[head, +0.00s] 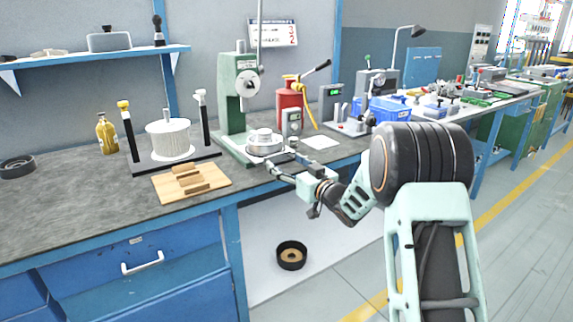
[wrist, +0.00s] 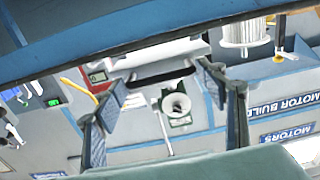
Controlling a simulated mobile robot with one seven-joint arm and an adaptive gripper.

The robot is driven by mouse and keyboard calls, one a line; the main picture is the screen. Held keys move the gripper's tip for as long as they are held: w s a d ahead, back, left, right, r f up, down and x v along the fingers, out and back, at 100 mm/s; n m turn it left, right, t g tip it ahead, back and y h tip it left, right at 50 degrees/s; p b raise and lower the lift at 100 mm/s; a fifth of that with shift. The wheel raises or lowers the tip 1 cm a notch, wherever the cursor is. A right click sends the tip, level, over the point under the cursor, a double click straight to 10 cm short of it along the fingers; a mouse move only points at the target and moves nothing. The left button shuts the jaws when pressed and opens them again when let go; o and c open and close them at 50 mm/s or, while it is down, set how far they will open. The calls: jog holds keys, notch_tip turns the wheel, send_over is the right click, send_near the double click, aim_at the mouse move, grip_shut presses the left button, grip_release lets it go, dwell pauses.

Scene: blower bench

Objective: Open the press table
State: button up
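The green press (head: 238,95) stands on the bench, with a round pale handwheel on its upright. At its foot is a round silver table (head: 266,149) with a smaller silver piece on top. My gripper (head: 281,165) is at the bench's front edge, just in front of the press base. In the wrist view my gripper (wrist: 163,82) has its two fingers well apart, with nothing held between them. The press (wrist: 178,106) shows beyond and between the fingers in that view, upside down. I cannot tell whether a finger touches the press table.
A white ribbed cylinder (head: 168,139) on a black stand and a wooden board with blocks (head: 191,183) are left of the press. A red bottle jack (head: 289,104), small meter (head: 291,122) and blue bin (head: 383,108) are right. A dark ring (head: 291,255) lies below the bench.

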jog(key=o, duration=0.4)
jog(key=v, duration=1.2)
